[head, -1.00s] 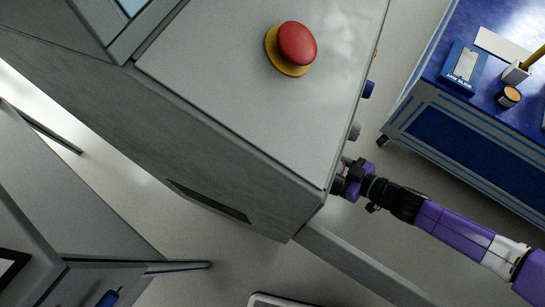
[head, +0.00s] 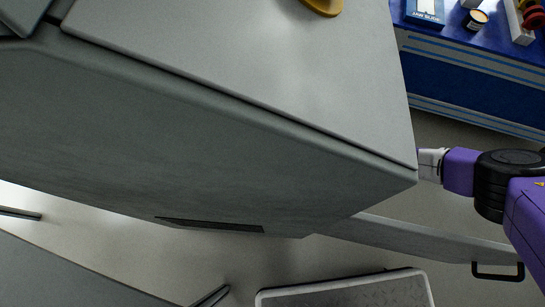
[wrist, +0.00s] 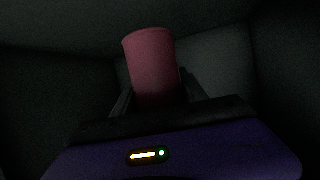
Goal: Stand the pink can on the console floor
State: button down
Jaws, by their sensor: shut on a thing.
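The pink can (wrist: 152,62) stands out from between the fingers of my gripper (wrist: 158,92) in the wrist view. The gripper is shut on it. Around the can are dark grey walls of an enclosed space, which looks like the inside of the console. The picture is dark, and I cannot tell whether the can touches a floor. In the head view the grey console (head: 250,90) fills the upper left and middle. My purple arm reaches behind its right corner, so the gripper and the can are hidden there.
A grey panel (head: 430,243) with a black handle (head: 497,271) extends from the console's lower right. A blue workbench (head: 470,75) with small items stands at the upper right. A grey-topped thing (head: 350,293) lies at the bottom. Pale floor shows between them.

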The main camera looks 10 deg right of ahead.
notch_tip(320, 180, down, 8)
jog(key=b, duration=0.4)
jog(key=shift+f, duration=0.1)
jog(key=c, duration=0.6)
grip_release()
jog(key=shift+d+r, duration=0.15)
jog(key=shift+r, duration=0.05)
jog(key=shift+p+v, duration=2.3)
jog(key=shift+v, duration=3.55)
